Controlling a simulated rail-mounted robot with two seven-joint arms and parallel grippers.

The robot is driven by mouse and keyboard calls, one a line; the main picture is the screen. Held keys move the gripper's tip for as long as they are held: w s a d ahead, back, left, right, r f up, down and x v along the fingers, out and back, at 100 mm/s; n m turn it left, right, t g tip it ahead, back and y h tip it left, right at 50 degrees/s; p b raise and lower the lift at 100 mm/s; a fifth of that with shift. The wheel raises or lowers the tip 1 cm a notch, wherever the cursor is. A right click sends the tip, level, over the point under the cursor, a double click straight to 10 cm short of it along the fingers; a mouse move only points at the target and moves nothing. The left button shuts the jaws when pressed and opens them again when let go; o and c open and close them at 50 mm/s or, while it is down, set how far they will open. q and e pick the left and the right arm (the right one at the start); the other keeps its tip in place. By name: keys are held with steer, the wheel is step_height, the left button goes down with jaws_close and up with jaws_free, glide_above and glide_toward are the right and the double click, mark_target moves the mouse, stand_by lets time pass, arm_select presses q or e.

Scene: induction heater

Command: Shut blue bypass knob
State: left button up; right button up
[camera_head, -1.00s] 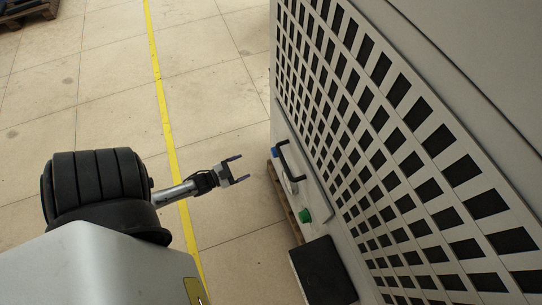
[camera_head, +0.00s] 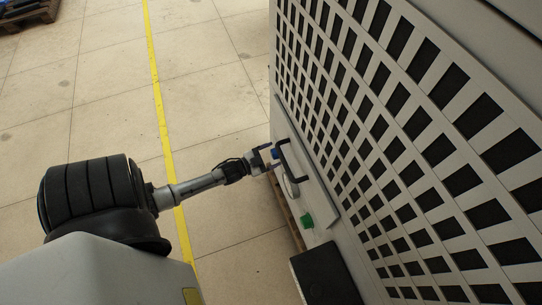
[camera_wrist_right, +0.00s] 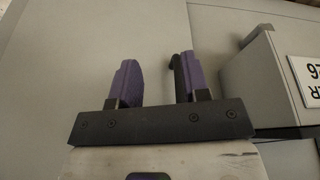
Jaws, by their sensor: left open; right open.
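The blue knob (camera_head: 275,154) sits on the side panel of the large grey cabinet, near the top end of a black bar handle. My left gripper (camera_head: 271,157) is right at the knob with its jaws open. Its fingers partly cover the knob, and I cannot tell whether they touch it.
The cabinet's slotted grille (camera_head: 400,130) fills the right side. The black bar handle (camera_head: 284,163) and a green knob (camera_head: 306,220) are close to my left gripper. A black box (camera_head: 326,274) stands lower down. A grey box (camera_wrist_right: 262,85) juts out in the wrist view.

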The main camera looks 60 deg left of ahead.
arm_select(q)
steer(key=c, duration=0.9)
steer(key=shift+a+f+n+g+h+p, duration=0.15)
steer(key=shift+n+h+p, duration=0.45)
steer(key=shift+n, duration=3.75)
steer(key=shift+a+r+n+g+h+p, duration=0.2)
steer(key=shift+n+p, duration=0.6)
steer(key=shift+n, duration=3.6)
steer(key=shift+d+f+n+g+h+p, duration=0.15)
steer(key=shift+n+h+p, duration=0.45)
steer(key=shift+n, duration=3.75)
steer(key=shift+a+n, duration=0.1)
steer(key=shift+n, duration=0.2)
steer(key=o, duration=0.9)
